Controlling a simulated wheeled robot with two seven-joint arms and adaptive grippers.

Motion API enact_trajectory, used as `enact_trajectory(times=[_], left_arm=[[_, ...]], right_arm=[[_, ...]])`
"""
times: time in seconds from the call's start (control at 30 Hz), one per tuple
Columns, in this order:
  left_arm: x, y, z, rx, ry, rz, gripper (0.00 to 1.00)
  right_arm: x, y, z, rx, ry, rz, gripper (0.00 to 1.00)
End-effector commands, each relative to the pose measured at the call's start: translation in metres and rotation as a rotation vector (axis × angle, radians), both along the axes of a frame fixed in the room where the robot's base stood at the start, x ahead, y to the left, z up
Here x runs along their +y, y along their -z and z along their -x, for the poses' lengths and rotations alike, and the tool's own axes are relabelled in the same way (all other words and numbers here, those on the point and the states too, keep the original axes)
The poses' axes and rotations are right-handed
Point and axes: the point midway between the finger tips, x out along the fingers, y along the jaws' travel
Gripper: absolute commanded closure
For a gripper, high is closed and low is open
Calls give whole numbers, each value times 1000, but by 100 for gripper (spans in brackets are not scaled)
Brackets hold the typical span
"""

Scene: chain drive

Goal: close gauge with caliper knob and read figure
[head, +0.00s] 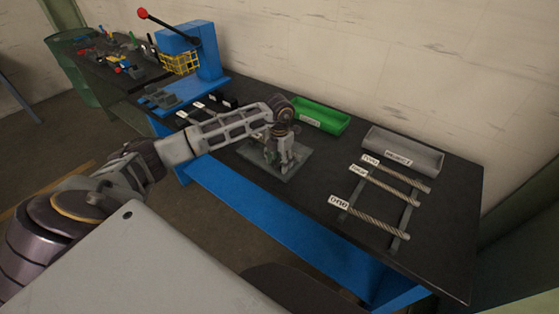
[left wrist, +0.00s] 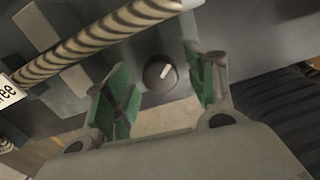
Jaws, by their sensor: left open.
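The round dark knob (left wrist: 160,73) with a white mark shows in the left wrist view, at the edge of the grey gauge. My left gripper (left wrist: 165,85) is open, its green-padded fingers on either side of the knob. I cannot tell whether they touch it. A striped, rope-like piece (left wrist: 105,38) lies across the gauge at upper left, with a white tag (left wrist: 8,92) ending in "ree". In the head view my left gripper (head: 282,163) points down over the grey base plate (head: 296,169) and hides most of the gauge. No read-out figure is visible.
A green tray (head: 320,116) and a grey labelled tray (head: 405,150) stand behind. Three tagged rope-like pieces (head: 378,221) lie on a rack at right. A blue press (head: 208,55) with a red-knobbed lever stands left. The black bench (head: 450,215) is clear at right.

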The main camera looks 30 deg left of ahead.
Motion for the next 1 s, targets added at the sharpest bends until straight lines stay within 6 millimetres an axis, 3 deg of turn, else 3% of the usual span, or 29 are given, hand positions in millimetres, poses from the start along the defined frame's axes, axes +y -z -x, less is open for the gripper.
enact_trajectory(times=[0.17,0.5,1.0], left_arm=[[0,0,0,0,0,0,47],[0,0,0,0,0,0,90],[1,1,0,-1,86,-2,90]], right_arm=[[3,0,0,0,2,-3,56],[6,0,0,-1,2,-7,56],[1,9,0,-1,0,-1,56]])
